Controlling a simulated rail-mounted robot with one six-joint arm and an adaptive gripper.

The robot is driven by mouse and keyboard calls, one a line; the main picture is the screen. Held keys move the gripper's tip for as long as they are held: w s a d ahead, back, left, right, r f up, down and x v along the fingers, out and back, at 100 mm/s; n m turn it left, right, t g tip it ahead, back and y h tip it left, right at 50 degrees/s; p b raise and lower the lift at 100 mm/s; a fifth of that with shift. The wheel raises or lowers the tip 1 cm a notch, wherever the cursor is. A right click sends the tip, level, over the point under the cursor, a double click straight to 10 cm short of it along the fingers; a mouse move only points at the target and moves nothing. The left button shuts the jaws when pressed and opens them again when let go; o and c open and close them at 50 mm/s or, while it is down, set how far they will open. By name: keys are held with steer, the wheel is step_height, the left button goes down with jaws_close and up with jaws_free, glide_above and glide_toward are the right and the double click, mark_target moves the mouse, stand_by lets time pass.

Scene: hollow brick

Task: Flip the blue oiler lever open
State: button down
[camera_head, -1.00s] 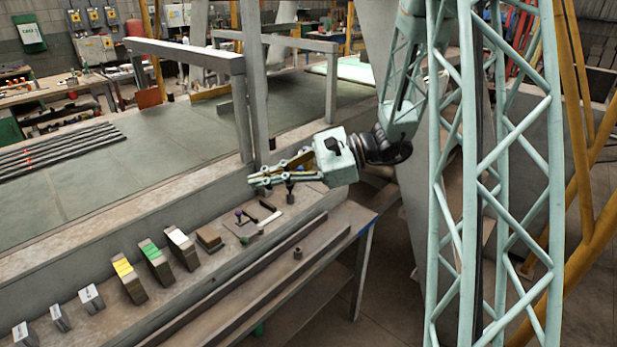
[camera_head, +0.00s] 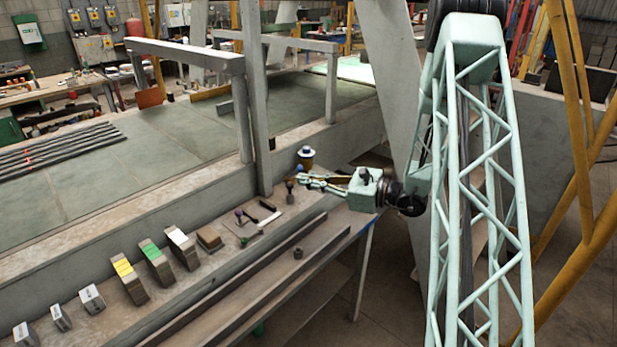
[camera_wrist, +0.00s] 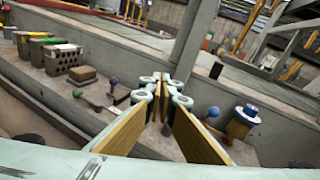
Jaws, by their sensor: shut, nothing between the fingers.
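The oiler (camera_head: 306,160) has a blue cap, a white rim and a yellowish body, and it stands by the low wall behind my gripper. It also shows to the right of my fingers in the wrist view (camera_wrist: 240,123). A small blue ball (camera_wrist: 213,112), which looks like the lever's knob, sits just left of the oiler body; the lever's angle is hard to tell. My gripper (camera_head: 300,183) is shut and empty, pointing left over the bench. In the wrist view its fingertips (camera_wrist: 163,78) meet, apart from the blue ball. The oiler's lower part is partly hidden in the head view.
Purple (camera_wrist: 78,93) and green balls (camera_wrist: 113,80) on small stands lie left of my fingers. A row of coloured-top blocks (camera_head: 154,262) lines the bench ledge. A grey post (camera_head: 256,125) rises behind. A small dark ring (camera_head: 297,253) lies on the front shelf.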

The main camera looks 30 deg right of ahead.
steer(key=w+d+f+m+t+h, duration=0.1)
steer(key=d+f+m+t+h, duration=0.2)
steer(key=d+f, duration=0.7)
steer(key=d+m+h, duration=0.1)
steer(key=d+m, duration=0.1)
steer(key=shift+d+f, duration=0.15)
steer(key=shift+d, duration=0.2)
steer(key=shift+w+a, duration=0.1)
steer(key=shift+w, duration=0.15)
glide_toward(295, 171)
steer(key=f, duration=0.2)
steer(key=shift+w+d+f, duration=0.1)
steer(key=shift+d+f, duration=0.1)
steer(key=shift+f, duration=0.2)
steer(key=shift+w+a+r, duration=0.2)
steer(key=shift+w+r, duration=0.2)
steer(key=shift+w, duration=0.1)
steer(key=shift+w+a+r, duration=0.25)
steer(key=shift+w+r, duration=0.15)
steer(key=shift+w, duration=0.1)
steer(key=shift+w+a+r, duration=0.2)
steer(key=shift+w+r, duration=0.35)
steer(key=shift+w, duration=0.05)
steer(key=shift+r, duration=0.1)
steer(key=shift+d+r, duration=0.1)
steer(key=shift+w+g, duration=0.1)
steer(key=shift+g, duration=0.2)
